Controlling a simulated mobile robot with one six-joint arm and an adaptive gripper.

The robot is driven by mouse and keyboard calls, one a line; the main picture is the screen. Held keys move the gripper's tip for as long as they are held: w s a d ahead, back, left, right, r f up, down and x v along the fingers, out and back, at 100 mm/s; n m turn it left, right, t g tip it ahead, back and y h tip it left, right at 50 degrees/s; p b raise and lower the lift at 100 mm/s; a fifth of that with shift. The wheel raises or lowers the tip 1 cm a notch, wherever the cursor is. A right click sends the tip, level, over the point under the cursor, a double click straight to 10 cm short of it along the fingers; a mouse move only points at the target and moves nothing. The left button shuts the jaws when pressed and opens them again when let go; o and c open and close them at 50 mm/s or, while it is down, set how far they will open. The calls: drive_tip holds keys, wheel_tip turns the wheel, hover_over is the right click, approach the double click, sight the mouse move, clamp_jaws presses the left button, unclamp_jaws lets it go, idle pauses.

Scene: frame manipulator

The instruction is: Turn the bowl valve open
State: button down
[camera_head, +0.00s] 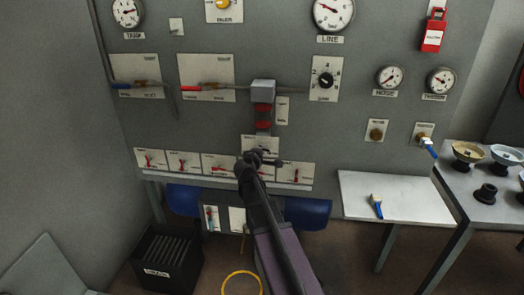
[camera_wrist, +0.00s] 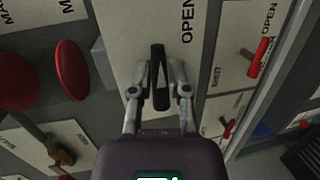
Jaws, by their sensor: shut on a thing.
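My gripper (camera_head: 262,158) is in front of the lower middle of the grey panel, at a pale plate (camera_head: 257,141) under two red knobs. In the wrist view my gripper (camera_wrist: 159,84) is shut on a black lever handle (camera_wrist: 158,54). The handle stands over a pale plate (camera_wrist: 128,30) marked OPEN. The lever lies roughly along the plate's length. In the head view my gripper mostly hides the lever. I cannot read the word bowl on this plate, and the lever's pivot is hidden between the fingers.
Red knobs (camera_wrist: 72,70) stand close to the left in the wrist view. A row of red-levered plates (camera_head: 183,161) lies along the panel's lower edge, with a red lever (camera_wrist: 259,56) near my gripper. A white table (camera_head: 400,207) with a blue-handled brush stands at right.

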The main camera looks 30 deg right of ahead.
drive_tip(key=c, duration=0.6)
unclamp_jaws()
